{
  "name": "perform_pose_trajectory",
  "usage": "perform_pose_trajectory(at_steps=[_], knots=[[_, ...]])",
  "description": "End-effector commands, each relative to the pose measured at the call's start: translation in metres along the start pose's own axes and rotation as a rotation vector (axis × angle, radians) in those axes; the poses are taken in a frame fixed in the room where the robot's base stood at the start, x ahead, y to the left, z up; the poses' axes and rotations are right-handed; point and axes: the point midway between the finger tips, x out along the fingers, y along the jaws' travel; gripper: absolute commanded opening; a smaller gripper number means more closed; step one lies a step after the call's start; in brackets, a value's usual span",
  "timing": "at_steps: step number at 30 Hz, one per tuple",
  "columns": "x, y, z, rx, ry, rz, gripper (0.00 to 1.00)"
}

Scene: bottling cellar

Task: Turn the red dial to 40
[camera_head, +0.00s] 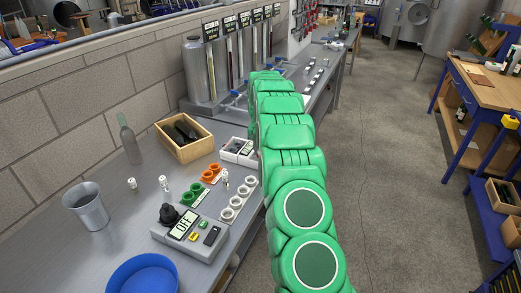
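I cannot make out a red dial in this view. A grey control box (190,236) on the near bench carries a black knob (168,213), a display reading OFF (184,224), small coloured buttons and a black switch. Small red parts (308,14) show on a panel at the far end of the wall, too small to tell what they are. My green arm reaches away from me along the bench's right edge. My gripper is not visible; the far end of the arm hides what lies beyond it.
The floor (400,190) right of my arm is clear, up to a workbench (485,85).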

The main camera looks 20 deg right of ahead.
Motion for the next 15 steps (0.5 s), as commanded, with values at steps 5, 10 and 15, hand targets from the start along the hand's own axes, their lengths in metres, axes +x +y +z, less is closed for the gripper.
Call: perform_pose_trajectory(at_steps=[5, 10, 15], knots=[[-0.0012, -0.0006, -0.0007, 0.000, 0.003, -0.001, 0.00], [-0.0014, -0.0007, -0.0007, -0.001, 0.003, -0.001, 0.35], [-0.0008, -0.0004, -0.0004, -0.001, 0.002, -0.001, 0.53]])
